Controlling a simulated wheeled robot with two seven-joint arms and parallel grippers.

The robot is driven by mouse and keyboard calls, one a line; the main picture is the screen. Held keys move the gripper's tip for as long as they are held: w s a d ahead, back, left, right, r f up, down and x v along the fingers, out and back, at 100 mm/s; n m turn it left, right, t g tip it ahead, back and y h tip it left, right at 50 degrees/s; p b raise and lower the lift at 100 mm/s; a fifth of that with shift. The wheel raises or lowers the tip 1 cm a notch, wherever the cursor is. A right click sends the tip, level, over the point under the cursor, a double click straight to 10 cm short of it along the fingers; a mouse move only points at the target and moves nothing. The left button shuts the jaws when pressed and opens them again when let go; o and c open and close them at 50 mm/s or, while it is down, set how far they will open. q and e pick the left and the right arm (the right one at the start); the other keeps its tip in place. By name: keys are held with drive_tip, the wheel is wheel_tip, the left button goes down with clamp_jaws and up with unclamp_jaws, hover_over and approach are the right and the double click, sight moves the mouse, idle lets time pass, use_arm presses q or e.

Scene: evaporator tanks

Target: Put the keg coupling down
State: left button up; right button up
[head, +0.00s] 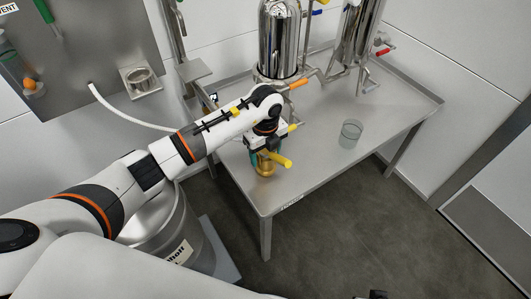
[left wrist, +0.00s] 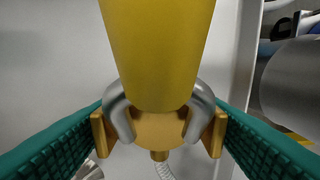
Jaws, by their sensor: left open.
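The keg coupling (head: 265,168) has a brass body and a yellow handle (head: 281,160). In the head view it is at the front left of the steel table (head: 330,150), under my left gripper (head: 262,155), and looks upright on the tabletop. In the left wrist view the coupling's yellow handle (left wrist: 158,50) fills the upper middle, with grey curved bars at either side of the brass body. My left gripper's teal fingers (left wrist: 160,130) are open, one on each side of the coupling. The underside of the coupling is hidden. My right gripper cannot be made out.
A clear glass (head: 350,133) stands on the table to the right. Steel tanks (head: 280,40) with piping stand behind. A steel keg (head: 165,235) stands on the floor at left. A white hose (head: 125,118) runs from the wall panel. The table's front middle is bare.

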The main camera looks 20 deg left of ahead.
use_arm(q)
wheel_tip(320, 180, up, 11)
drive_tip(key=p, duration=0.1)
drive_tip(key=shift+r+p, duration=0.2)
drive_tip(key=shift+p, duration=0.1)
use_arm(e)
wheel_tip(320, 180, down, 6)
drive_tip(key=s, duration=0.2)
drive_tip(key=shift+f+g, duration=0.2)
drive_tip(key=shift+g, duration=0.1)
drive_tip(key=shift+d, duration=0.1)
